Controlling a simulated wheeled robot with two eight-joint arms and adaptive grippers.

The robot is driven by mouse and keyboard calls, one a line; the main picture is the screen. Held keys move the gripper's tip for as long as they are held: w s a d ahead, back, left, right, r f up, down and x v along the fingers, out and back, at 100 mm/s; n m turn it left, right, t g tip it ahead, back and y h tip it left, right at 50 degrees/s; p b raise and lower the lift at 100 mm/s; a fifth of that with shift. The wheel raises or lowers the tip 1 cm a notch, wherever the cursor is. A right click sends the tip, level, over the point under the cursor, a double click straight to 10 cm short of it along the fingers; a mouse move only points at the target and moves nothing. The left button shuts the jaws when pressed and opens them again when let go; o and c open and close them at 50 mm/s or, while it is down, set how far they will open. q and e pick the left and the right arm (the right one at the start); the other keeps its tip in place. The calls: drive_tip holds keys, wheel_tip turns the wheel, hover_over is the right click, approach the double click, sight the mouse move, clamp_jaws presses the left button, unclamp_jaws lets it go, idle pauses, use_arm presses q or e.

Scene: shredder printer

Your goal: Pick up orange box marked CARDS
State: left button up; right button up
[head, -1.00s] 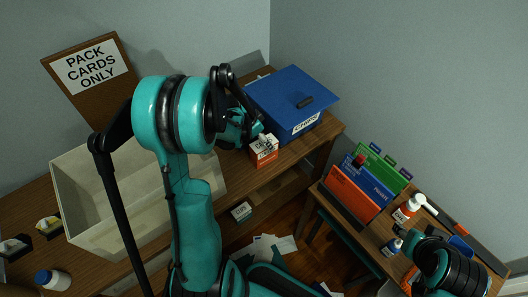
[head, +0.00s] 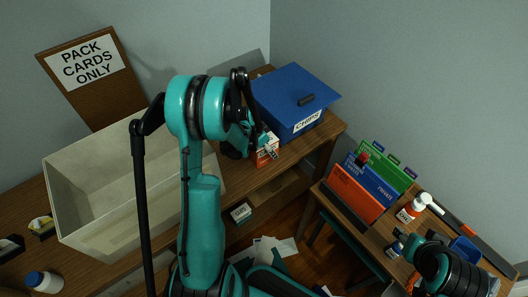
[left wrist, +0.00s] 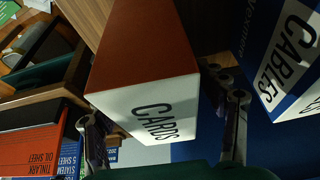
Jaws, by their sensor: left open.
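The orange box marked CARDS (head: 264,158) stands on the wooden shelf in front of the blue CHIPS box, partly covered by my left gripper (head: 262,146). In the left wrist view the box (left wrist: 145,45) shows an orange side and a white face reading CARDS. My left gripper (left wrist: 165,125) is open, with one finger on each side of the white end; I cannot tell whether they touch it. My right gripper (head: 405,250) is at the lower right, over the small table; its fingers are too unclear to read.
The blue CHIPS box (head: 285,110) stands close behind. A large cream bin (head: 85,165) is on the left, below the PACK CARDS ONLY sign (head: 82,62). A CABLES box (left wrist: 290,60) is beside the right finger. Folders (head: 355,193) and bottles stand on the small table.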

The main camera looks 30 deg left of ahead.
use_arm(q)
drive_tip(key=shift+f+b, duration=0.2)
drive_tip(key=shift+b, duration=0.2)
idle(0.3)
drive_tip(key=c, duration=1.4)
